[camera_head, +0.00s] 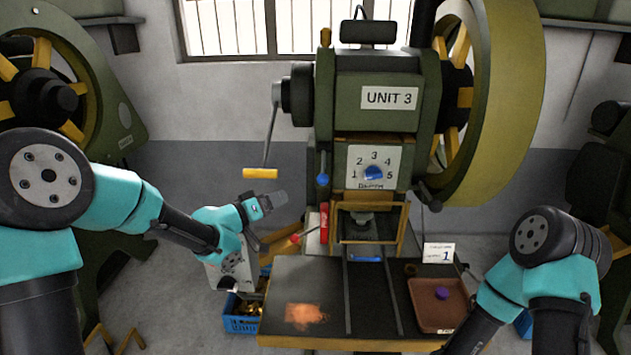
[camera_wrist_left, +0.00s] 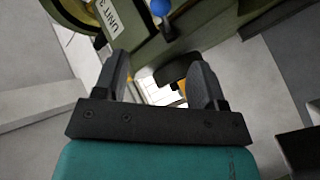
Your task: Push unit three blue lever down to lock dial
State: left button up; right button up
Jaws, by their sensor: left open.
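The green press labelled UNIT 3 (camera_head: 392,97) stands at the centre back. Its blue dial (camera_head: 374,173) sits on a white plate numbered 1 to 5. The blue lever knob (camera_head: 323,180) is on the left of the dial plate. It also shows at the top of the left wrist view (camera_wrist_left: 160,7), beyond my left fingers. My left gripper (camera_head: 272,201) is open and empty, left of the knob and slightly lower in the head view, apart from it. Its two fingers (camera_wrist_left: 160,82) are spread in the left wrist view. My right arm is at the lower right, its gripper out of frame.
A yellow-handled crank (camera_head: 260,174) hangs above my left gripper. A red-handled item (camera_head: 324,222) stands below the knob. The dark worktable (camera_head: 290,275) carries a brown tray (camera_head: 440,322) with a purple object. A blue crate (camera_head: 240,324) is at the lower left.

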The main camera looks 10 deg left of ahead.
aim_at(323, 178)
pick_arm(q)
jog(key=shift+d, duration=0.1)
jog(key=x, duration=1.7)
jog(key=shift+w+f, duration=0.15)
jog(key=shift+w, duration=0.1)
grip_shut()
